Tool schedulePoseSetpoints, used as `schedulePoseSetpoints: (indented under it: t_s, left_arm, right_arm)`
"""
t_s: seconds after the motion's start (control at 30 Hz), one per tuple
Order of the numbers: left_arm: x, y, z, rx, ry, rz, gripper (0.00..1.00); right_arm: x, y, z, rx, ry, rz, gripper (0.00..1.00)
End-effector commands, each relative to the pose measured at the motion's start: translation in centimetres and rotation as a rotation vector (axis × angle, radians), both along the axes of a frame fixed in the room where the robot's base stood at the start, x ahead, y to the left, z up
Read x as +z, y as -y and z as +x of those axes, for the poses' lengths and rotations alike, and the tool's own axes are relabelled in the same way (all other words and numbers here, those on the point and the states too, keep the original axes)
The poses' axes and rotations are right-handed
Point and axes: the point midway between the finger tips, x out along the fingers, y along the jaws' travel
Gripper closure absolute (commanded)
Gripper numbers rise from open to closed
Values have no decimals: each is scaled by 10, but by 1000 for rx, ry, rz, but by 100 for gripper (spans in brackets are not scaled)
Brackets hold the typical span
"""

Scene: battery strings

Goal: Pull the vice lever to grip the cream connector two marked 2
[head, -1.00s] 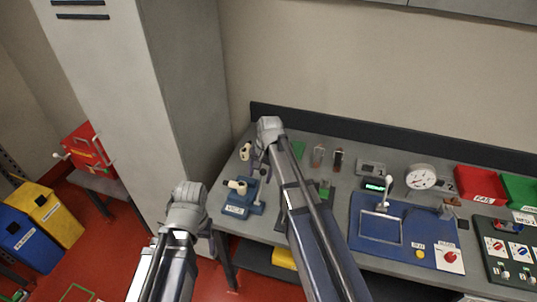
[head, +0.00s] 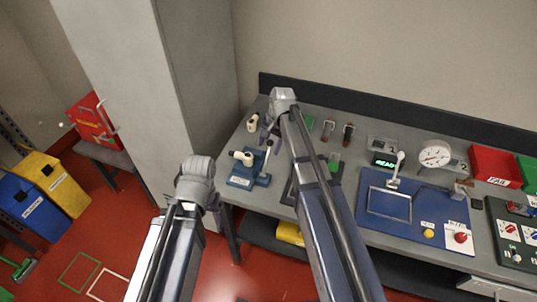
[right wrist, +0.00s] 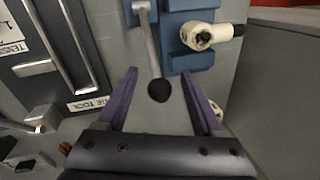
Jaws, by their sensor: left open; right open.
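The blue vice (head: 240,181) stands at the left end of the grey bench, with a cream connector (head: 241,157) lying in its jaws. Its number is not readable. The vice lever (head: 266,158) stands up at the vice's right side. In the right wrist view the lever's black knob (right wrist: 158,91) lies between the two purple fingers of my right gripper (right wrist: 160,73), which is open with gaps on both sides. The connector also shows in the right wrist view (right wrist: 200,35), beside the lever. My left arm is left of the bench; its gripper is not distinguishable.
Another cream connector (head: 252,122) is behind the vice. A blue panel board (head: 372,222), a round gauge (head: 434,154) and a red FAIL tray (head: 494,165) are further right. A tall grey cabinet (head: 190,80) stands left of the bench.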

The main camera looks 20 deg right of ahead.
Motion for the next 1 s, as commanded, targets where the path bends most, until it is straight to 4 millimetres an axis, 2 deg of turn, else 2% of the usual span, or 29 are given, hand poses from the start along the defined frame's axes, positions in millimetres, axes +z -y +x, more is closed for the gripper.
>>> schedulePoseSetpoints:
  t_s: [0.03, 0.13, 0.5, 1.0]
  left_arm:
    - [-13, 0, 0, 0, 0, 0, 22]
    - [-20, 0, 0, 1, 0, 0, 22]
    - [-22, 0, 0, 1, 0, 0, 22]
    - [-22, 0, 0, 1, 0, 0, 22]
  right_arm:
    - [-13, -1, 1, 0, 0, 0, 32]
    - [-20, -2, 3, 0, 0, 0, 32]
    - [-22, -3, 3, 0, 0, 0, 33]
    - [-22, -3, 3, 0, 0, 0, 89]
